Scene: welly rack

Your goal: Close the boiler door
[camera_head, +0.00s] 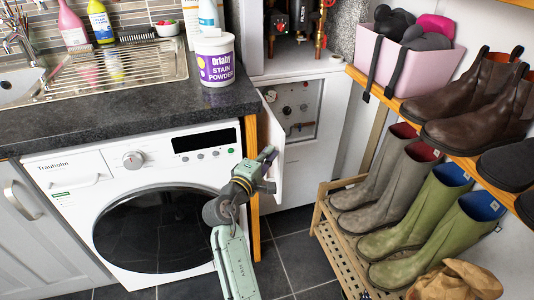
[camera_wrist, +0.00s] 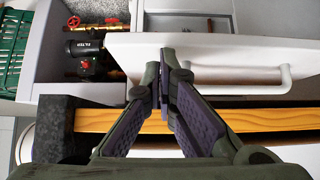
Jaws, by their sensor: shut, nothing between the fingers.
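The white boiler door (camera_head: 277,180) stands open at the left of the boiler's control panel (camera_head: 298,108), which shows gauges and a red-handled part. In the wrist view the door (camera_wrist: 225,48) spans the upper right, with a white bar handle (camera_wrist: 286,82) on its face. My gripper (camera_head: 268,157) is beside the open door, just right of the washing machine. In the wrist view my gripper (camera_wrist: 163,90) is shut and empty, its fingertips overlapping the door's left part. I cannot tell whether they touch it. The handle is right of the fingers.
A washing machine (camera_head: 165,200) and worktop (camera_head: 110,120) with a wooden end post (camera_head: 252,135) stand close at the left. A slatted rack (camera_head: 322,222) with boots is at the right. Dark floor tiles (camera_head: 300,262) lie clear between them.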

